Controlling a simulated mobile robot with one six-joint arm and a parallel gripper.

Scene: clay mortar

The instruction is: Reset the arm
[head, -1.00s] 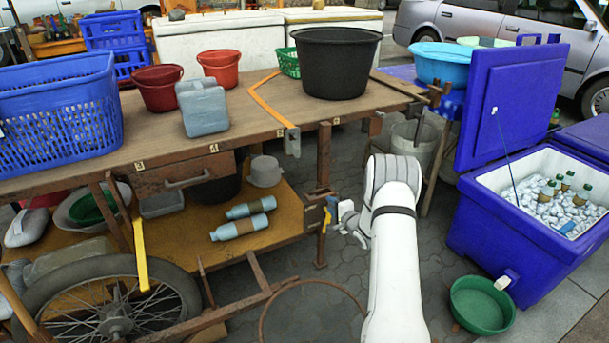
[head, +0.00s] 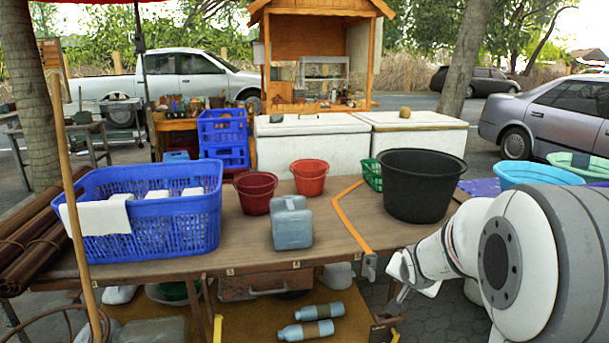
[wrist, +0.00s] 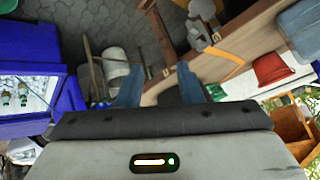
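My white arm reaches in from the right edge of the head view. My gripper (head: 398,302) points down beside the right front corner of the wooden cart table (head: 330,240), and it looks small and partly blended with the background there. In the wrist view my gripper (wrist: 160,82) shows two dark blue-grey fingers standing apart with nothing held between them. Behind the fingers, the wrist view shows the paving and the cart's edge.
On the cart stand a blue basket (head: 150,235), two red buckets (head: 255,193), a grey canister (head: 292,226) and a black tub (head: 420,188). White freezers (head: 312,150) stand behind. In the wrist view a blue cooler (wrist: 25,100) with bottles is at left.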

